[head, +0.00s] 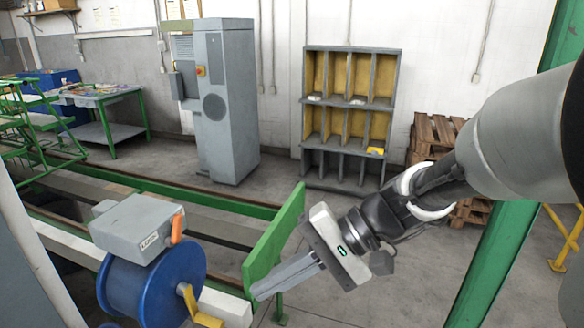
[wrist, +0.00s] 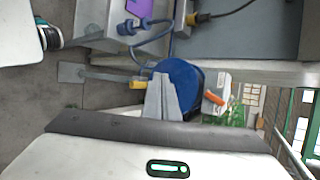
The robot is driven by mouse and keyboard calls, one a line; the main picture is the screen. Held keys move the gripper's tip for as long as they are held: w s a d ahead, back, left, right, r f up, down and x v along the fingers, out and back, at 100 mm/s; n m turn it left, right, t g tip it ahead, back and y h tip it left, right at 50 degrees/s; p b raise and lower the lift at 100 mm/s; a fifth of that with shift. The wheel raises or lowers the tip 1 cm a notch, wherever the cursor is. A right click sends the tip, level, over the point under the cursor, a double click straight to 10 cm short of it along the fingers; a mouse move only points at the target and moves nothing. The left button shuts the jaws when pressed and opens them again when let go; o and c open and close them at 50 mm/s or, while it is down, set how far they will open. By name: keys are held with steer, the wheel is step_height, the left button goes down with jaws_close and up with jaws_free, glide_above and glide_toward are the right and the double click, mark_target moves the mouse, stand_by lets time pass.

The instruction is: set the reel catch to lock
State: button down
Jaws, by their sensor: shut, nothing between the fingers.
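A blue reel (head: 150,288) stands at the lower left of the head view. A grey box (head: 138,228) sits above it, with a small white label that seems to read LOCK. An orange lever (head: 177,227) stands nearly upright at the box's right end. In the wrist view the reel (wrist: 181,84) is behind my fingers, and the orange lever (wrist: 214,97) is to their right beside the white label. My gripper (head: 256,292) is shut and empty, right of the reel and apart from the lever. The fingers hide part of the reel in the wrist view.
A yellow piece (head: 200,308) sticks out at the reel's right side. A green plate (head: 274,240) on the rail frame stands close behind my fingers. A grey cabinet (head: 218,105), a pigeonhole shelf (head: 346,130) and pallets (head: 432,138) stand farther back. Floor between them is clear.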

mark_target(172, 230)
steer(key=w+a+r+m+t+y+b, duration=0.1)
steer(key=w+a+m+t+y, duration=0.2)
steer(key=w+y, duration=0.5)
steer(key=w+m, duration=0.1)
steer(key=w, duration=0.4)
steer(key=shift+a+r, duration=0.1)
steer(key=s+a+r+p, duration=0.2)
steer(key=s+a, duration=0.1)
steer(key=a, duration=0.8)
steer(key=shift+r, duration=0.35)
